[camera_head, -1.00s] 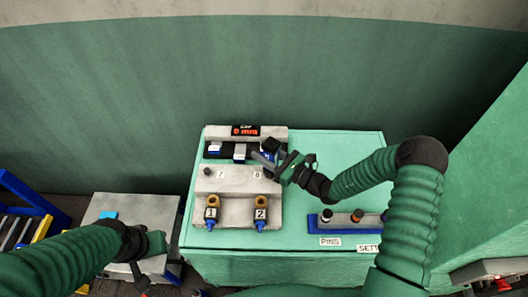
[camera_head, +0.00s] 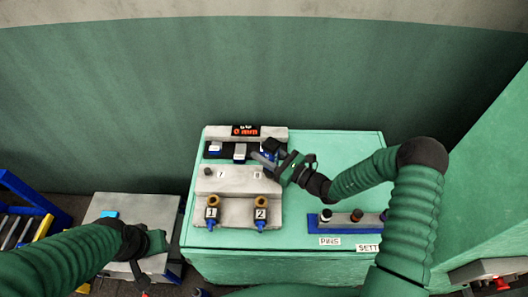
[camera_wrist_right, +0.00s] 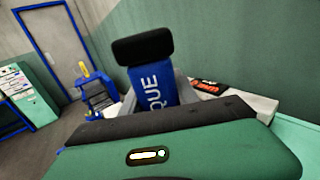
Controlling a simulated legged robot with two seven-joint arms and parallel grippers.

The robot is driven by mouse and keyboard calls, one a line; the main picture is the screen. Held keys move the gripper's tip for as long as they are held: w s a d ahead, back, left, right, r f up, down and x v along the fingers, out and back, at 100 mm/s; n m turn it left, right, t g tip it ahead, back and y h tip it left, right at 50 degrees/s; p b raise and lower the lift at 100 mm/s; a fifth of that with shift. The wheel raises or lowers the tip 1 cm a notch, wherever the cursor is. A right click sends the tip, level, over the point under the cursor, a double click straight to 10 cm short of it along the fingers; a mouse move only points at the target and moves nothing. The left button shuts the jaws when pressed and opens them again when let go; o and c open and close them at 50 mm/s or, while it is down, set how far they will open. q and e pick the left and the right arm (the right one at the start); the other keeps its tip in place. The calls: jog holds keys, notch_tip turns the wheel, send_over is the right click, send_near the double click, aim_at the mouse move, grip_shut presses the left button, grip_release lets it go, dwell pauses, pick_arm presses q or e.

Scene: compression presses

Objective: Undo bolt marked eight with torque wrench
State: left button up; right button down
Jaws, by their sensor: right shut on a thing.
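My right gripper (camera_head: 281,163) is at the right end of the grey press fixture (camera_head: 238,185), beside the label 8 (camera_head: 258,174). It is shut on the torque wrench, a blue tool with a black end (camera_wrist_right: 155,85) and part of the word TORQUE showing in the right wrist view. The wrench's lower end and the bolt marked eight are hidden behind the gripper in the head view. The label 7 (camera_head: 221,174) has a dark bolt (camera_head: 208,171) beside it. My left gripper (camera_head: 150,243) is over a grey box at the lower left; its fingers are not clear.
A red display (camera_head: 245,131) reads 0 mm at the fixture's back. Two brass-topped blue clamps marked 1 (camera_head: 212,214) and 2 (camera_head: 261,213) stand in front. A blue pin rack (camera_head: 345,221) sits at right. The green bench top (camera_head: 335,160) is clear behind it.

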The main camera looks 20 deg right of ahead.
jog(key=shift+p, duration=0.5)
dwell(0.9)
jog(key=shift+w+r+p, duration=0.1)
jog(key=shift+r+p, duration=0.8)
jog(key=shift+r, duration=0.1)
jog(key=shift+r+p, duration=1.95)
jog(key=shift+r, duration=0.3)
